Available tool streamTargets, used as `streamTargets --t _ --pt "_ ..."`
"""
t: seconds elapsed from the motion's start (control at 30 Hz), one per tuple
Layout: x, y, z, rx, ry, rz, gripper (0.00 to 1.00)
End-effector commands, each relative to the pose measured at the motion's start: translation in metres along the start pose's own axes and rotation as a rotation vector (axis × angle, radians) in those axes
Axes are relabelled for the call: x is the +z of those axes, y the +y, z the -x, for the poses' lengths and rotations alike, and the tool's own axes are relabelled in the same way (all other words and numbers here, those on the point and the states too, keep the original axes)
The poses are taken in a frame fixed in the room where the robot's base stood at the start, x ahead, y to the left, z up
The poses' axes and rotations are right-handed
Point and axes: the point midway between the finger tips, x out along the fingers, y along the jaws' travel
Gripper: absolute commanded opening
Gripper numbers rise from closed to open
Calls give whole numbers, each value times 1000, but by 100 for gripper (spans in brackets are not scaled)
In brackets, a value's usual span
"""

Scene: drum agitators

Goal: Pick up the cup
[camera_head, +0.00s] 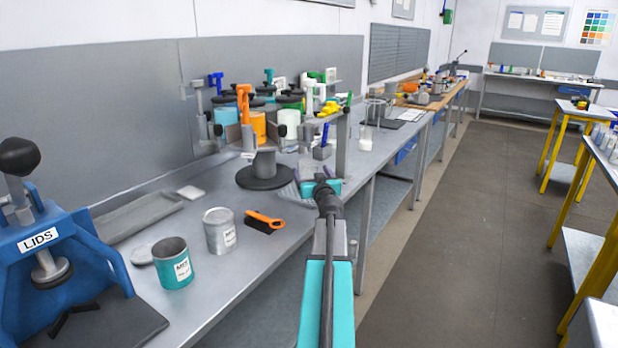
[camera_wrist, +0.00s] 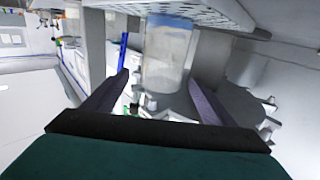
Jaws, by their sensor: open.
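My gripper (camera_head: 302,184) reaches over the front edge of the long bench, beside the rack of coloured drums. In the wrist view, my gripper (camera_wrist: 159,80) is open, its two dark fingers spread apart. A pale, translucent cup-like cylinder (camera_wrist: 167,58) shows between and beyond the fingertips, with a bluish band at its top end. Nothing is gripped, and I cannot tell whether a finger touches the cylinder.
A teal can (camera_head: 173,264), a grey can (camera_head: 220,234) and an orange-handled brush (camera_head: 264,221) stand or lie at the near bench. A blue lid press (camera_head: 60,265) is at left. A dark round base (camera_head: 264,177) stands left of my gripper. The aisle (camera_head: 450,230) is clear.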

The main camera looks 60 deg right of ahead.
Motion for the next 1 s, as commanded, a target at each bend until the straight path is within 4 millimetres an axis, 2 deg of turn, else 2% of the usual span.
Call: streamTargets --t 0.47,1.0 --pt "-2 -1 -5 -2 0 0 78" --pt "-4 -4 -48 -2 -1 0 78"
